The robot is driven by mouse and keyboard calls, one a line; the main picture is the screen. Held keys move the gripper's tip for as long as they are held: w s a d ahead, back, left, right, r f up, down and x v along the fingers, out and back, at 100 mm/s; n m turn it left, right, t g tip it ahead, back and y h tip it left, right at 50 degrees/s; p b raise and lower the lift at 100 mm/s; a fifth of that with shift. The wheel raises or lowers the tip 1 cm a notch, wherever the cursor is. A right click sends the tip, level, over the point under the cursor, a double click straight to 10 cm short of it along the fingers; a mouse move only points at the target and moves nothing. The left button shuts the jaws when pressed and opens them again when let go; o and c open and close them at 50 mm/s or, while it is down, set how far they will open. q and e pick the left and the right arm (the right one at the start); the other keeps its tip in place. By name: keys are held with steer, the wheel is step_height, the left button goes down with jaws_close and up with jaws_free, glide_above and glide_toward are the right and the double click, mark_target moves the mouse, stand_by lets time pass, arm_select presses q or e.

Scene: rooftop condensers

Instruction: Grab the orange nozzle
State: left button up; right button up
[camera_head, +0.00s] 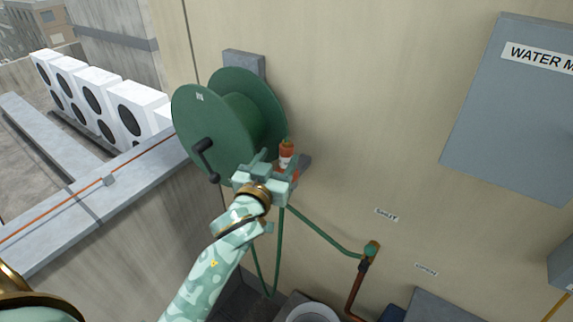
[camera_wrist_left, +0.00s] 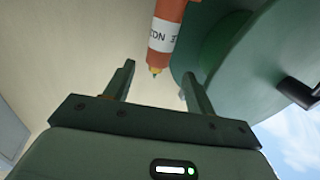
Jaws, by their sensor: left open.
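The orange nozzle (camera_head: 287,154) has a white label band and sits beside the green hose reel, near the wall. In the left wrist view the nozzle (camera_wrist_left: 167,32) hangs into the picture from the top, its yellowish tip ahead of the jaws. My left gripper (camera_head: 270,162) is open, with its fingers near the nozzle's lower part in the head view. In the left wrist view its two fingers (camera_wrist_left: 157,85) stand apart with nothing between them. The nozzle's lower part is partly hidden behind my gripper in the head view. My right gripper is not in view.
The green hose reel (camera_head: 225,120) with a black crank handle (camera_head: 204,158) is just left of my gripper. A green hose (camera_head: 322,234) runs to a tap on a copper pipe (camera_head: 356,290). A grey water box (camera_head: 515,120) is on the wall at right. White condensers (camera_head: 100,95) stand left.

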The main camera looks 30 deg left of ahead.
mark_target(284, 152)
arm_select(q)
steer(key=shift+w, duration=0.6)
steer(key=w, duration=0.3)
steer(key=w+p, duration=0.1)
steer(key=shift+w+a+f, duration=0.2)
steer(key=shift+w+f, duration=0.05)
steer(key=shift+s, duration=0.15)
steer(key=c, duration=0.3)
jaws_close()
